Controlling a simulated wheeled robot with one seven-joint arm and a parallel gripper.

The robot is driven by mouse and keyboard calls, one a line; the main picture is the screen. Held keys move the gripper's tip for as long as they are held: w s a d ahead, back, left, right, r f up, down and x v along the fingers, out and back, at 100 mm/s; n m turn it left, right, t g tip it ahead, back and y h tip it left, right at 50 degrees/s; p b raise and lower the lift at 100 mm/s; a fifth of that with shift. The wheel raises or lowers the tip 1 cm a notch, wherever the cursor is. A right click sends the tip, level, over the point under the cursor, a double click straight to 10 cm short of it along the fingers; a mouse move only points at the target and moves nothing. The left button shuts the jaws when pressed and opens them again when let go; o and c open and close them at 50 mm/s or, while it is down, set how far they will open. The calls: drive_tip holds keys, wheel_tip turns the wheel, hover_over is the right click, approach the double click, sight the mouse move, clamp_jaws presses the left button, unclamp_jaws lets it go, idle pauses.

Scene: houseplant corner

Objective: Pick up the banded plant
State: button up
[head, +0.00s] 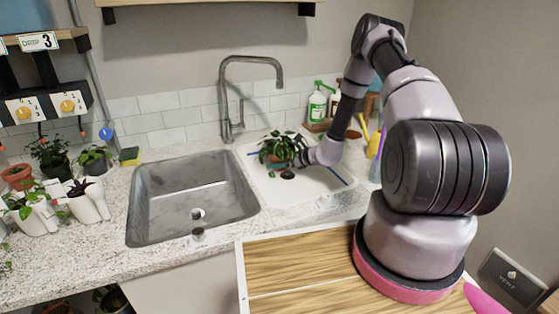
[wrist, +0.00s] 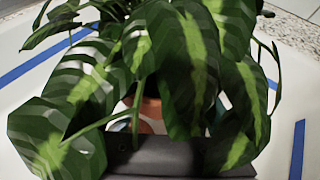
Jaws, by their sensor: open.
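The banded plant (head: 278,148) has drooping green leaves with pale stripes and stands on the white area right of the sink. In the wrist view its leaves (wrist: 180,60) fill most of the picture, with part of a terracotta pot (wrist: 150,107) showing between them. My gripper (head: 299,157) is open at the plant's right side, low by the pot. Its dark edge (wrist: 165,158) shows at the bottom of the wrist view. The leaves hide the fingertips and most of the pot, so I cannot tell whether they touch.
The steel sink (head: 190,195) lies left of the plant, with a tall faucet (head: 228,100) behind. Bottles (head: 317,105) stand at the back right. Other potted plants (head: 52,158) crowd the counter's left end. Blue tape strips (wrist: 297,150) mark the white surface.

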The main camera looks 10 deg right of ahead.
drive_tip(key=shift+r, duration=0.15)
clamp_jaws()
